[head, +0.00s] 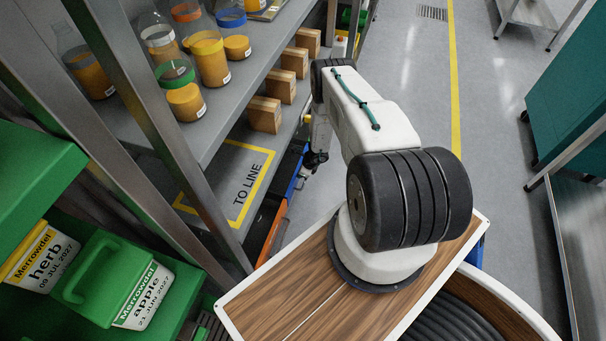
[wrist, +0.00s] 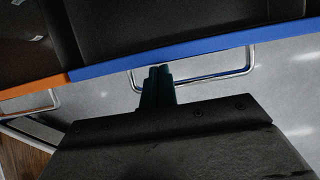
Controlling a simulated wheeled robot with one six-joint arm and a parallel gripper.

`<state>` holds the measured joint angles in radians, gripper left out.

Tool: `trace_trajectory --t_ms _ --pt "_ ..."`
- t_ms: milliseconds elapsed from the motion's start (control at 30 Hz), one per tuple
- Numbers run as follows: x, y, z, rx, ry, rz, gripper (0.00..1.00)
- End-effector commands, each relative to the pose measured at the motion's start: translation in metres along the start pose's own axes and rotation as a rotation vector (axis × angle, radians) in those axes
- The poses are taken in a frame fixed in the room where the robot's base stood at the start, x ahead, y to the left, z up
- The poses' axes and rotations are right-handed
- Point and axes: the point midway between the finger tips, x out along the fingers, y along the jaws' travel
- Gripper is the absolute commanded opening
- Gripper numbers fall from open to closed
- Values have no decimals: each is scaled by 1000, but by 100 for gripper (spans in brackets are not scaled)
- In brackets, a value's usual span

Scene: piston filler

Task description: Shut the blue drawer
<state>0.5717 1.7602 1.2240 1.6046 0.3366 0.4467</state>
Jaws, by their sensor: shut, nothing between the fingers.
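The blue drawer (wrist: 205,46) shows in the wrist view as a long blue front edge with a silver wire handle (wrist: 250,62) on its outer side. In the head view the blue drawer (head: 295,173) is a narrow strip under the shelf, partly hidden. My gripper (wrist: 158,72) is shut and empty, its tips just at the blue front, between the two ends of the handle. I cannot tell whether they touch. In the head view my gripper (head: 314,159) is small and dark beside the drawer. How far the drawer stands out is unclear.
An orange drawer (wrist: 32,89) adjoins the blue one, its front nearly in line, also with a wire handle. A grey shelf (head: 222,125) with jars and cardboard boxes stands above. Open grey floor (head: 415,100) lies right of my arm. Green bins (head: 100,285) are at left.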

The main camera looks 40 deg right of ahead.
Motion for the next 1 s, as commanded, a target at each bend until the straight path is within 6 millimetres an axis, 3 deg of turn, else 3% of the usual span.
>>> trace_trajectory --t_ms 467,667,800,1000 --pt "0 -3 9 -8 -14 -2 0" --pt "-6 -7 -8 -1 -11 -4 0" --pt "-19 -14 -36 13 -6 -7 0" --pt "-65 -10 -30 6 -4 -4 0"
